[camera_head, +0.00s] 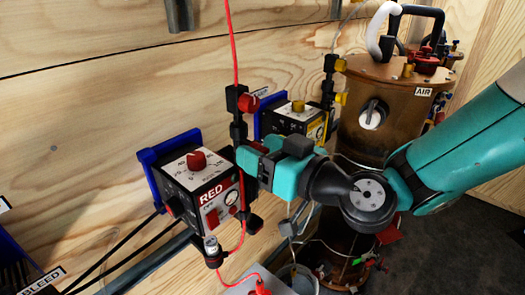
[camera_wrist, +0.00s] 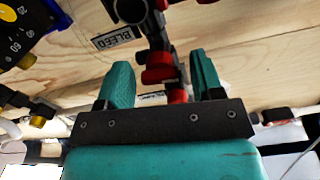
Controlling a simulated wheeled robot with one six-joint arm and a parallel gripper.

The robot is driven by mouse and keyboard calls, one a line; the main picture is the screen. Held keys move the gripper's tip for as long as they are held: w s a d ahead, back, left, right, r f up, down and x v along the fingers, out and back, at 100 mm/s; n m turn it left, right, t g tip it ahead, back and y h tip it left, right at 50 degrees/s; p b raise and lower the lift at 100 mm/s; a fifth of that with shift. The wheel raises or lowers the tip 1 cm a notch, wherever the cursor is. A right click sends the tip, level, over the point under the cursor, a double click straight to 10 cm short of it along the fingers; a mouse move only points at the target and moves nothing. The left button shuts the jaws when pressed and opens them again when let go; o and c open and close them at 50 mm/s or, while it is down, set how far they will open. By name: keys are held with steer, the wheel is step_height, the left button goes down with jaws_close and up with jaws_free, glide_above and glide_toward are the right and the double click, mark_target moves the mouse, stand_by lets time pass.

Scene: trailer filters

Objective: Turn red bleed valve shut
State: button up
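The red bleed valve handle (camera_wrist: 160,75) shows in the wrist view on a black fitting, beside a "BLEED" label (camera_wrist: 118,38). My gripper (camera_wrist: 163,75) is open, with one teal finger on each side of the handle. In the head view my gripper (camera_head: 251,160) is at the black vertical fitting, right of the box marked RED (camera_head: 212,195). There the fingers and arm hide most of the handle.
Another red knob (camera_head: 248,103) sits higher on the same black line. A box with a yellow knob (camera_head: 293,120) stands just behind my gripper. A copper-coloured tank marked AIR (camera_head: 390,105) stands to the right. Black and red hoses run below, and the plywood wall is close behind.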

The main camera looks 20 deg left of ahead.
stand_by(0.4)
steer(key=b+v, duration=1.5)
steer(key=v, duration=0.2)
steer(key=shift+d, duration=0.2)
